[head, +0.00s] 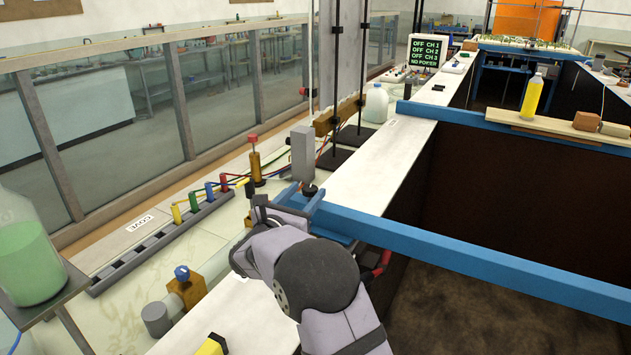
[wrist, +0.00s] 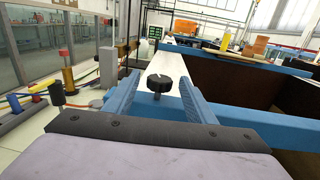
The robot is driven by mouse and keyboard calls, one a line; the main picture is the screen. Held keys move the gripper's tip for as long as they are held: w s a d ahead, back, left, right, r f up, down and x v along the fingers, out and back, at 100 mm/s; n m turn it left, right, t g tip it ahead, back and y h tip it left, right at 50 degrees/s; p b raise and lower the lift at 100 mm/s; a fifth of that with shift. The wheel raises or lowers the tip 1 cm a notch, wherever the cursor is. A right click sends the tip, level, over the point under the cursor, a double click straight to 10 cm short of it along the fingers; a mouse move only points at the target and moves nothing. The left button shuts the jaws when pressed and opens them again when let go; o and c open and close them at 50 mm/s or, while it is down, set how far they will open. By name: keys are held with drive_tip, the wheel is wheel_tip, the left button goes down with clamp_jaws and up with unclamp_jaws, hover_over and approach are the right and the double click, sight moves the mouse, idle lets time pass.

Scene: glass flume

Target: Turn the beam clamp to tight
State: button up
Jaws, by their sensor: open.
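The beam clamp's black knob (head: 309,190) stands on a short stem at the left end of the near blue beam (head: 450,250). In the wrist view the knob (wrist: 159,83) shows its ribbed edge, with the beam (wrist: 275,130) behind and to the right. My gripper (head: 303,192) is open, with its two blue fingers reaching toward the knob. In the wrist view the knob appears between the fingertips of my gripper (wrist: 159,77), with a gap on each side. I see no contact. The clamp's lower part is mostly hidden, and I cannot read how tight it is.
Left of my gripper are a grey strip with coloured plugs (head: 195,215), a brass post (head: 255,162) and a blue-knobbed valve (head: 183,280). Two thin upright rods (head: 335,100) stand behind the clamp. The white ledge (head: 385,170) beyond it is mostly clear.

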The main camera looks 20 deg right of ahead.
sight(313, 185)
drive_tip(key=p+x, duration=0.2)
drive_tip(key=x, duration=0.4)
drive_tip(key=shift+w+d+p, duration=0.25)
drive_tip(key=shift+p, duration=0.05)
drive_tip(key=shift+c, duration=0.3)
drive_tip(key=c, duration=1)
